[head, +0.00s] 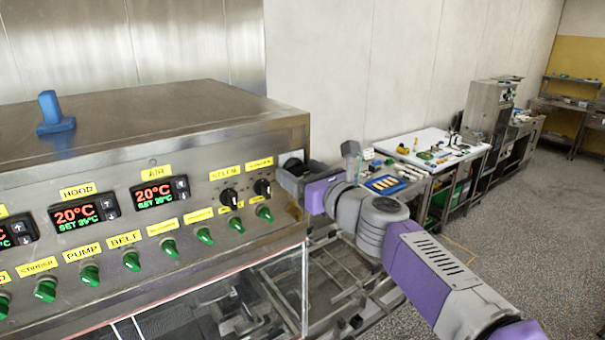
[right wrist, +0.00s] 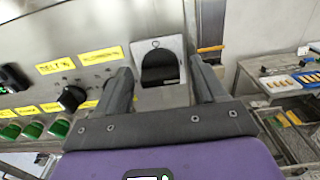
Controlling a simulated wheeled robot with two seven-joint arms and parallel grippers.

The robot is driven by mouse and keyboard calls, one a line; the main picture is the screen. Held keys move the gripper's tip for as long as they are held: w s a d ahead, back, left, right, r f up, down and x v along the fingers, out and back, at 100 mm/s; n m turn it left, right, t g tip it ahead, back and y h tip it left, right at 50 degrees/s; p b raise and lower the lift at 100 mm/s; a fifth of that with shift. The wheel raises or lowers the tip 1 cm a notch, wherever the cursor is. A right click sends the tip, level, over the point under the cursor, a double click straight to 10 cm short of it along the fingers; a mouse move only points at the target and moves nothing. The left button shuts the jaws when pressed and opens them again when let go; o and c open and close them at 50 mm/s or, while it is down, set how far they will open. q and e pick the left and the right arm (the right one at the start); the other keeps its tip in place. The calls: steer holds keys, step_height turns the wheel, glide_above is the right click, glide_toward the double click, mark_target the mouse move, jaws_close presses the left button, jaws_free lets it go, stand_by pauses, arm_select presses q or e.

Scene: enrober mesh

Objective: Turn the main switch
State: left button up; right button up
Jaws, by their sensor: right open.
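The main switch (right wrist: 160,66) appears to be the black rotary handle on a pale square plate, at the right end of the machine's steel front panel. In the right wrist view it sits ahead of and between my two fingers. In the head view the switch (head: 293,163) is dark and partly hidden by my gripper at the panel's right corner. My right gripper (right wrist: 162,80) is open, with a finger to each side of the switch and nothing held. I cannot tell whether the fingers touch the handle. In the head view the right gripper (head: 290,180) is close to the panel. My left gripper is out of view.
Black knobs (head: 262,187) under yellow labels sit left of the switch, above a row of green knobs (head: 204,236). Digital displays (head: 85,213) read 20°C. A blue part (head: 54,115) stands on the machine top. A cluttered white workbench (head: 425,150) stands behind my right arm.

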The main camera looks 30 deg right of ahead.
steer(key=c, duration=1)
steer(key=n+b, duration=0.1)
steer(key=n, duration=0.2)
steer(key=shift+f+n, duration=0.1)
steer(key=shift+n, duration=0.3)
steer(key=n+b, duration=0.1)
steer(key=n, duration=0.4)
steer(key=shift+a, duration=0.1)
steer(key=n+b, duration=0.1)
steer(key=n, duration=0.4)
steer(key=shift+n+b, duration=0.6)
steer(key=shift+n, duration=1.5)
